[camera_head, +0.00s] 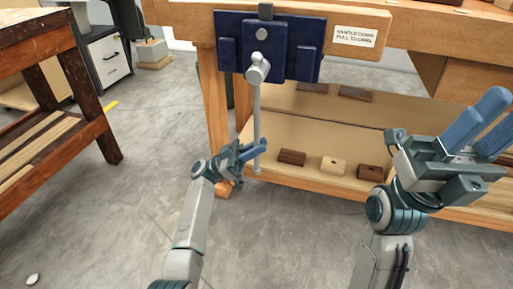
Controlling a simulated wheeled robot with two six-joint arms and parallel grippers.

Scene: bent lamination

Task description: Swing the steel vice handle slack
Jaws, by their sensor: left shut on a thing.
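The blue vice (240,48) is fixed to the front of the wooden workbench. Its steel handle (257,115) hangs nearly straight down from the grey screw head (258,68). My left gripper (259,147) is at the lower part of the handle, with its blue fingers shut on it. My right gripper (483,118) is raised at the right, its two blue fingers apart, with nothing seen between them.
A white label (355,36) on the bench front reads "handle down, pull to open". Several small wood blocks, such as a pale one (333,166), lie on the lower shelf (300,182). A worn wooden table (40,47) stands at the left. Grey floor between is open.

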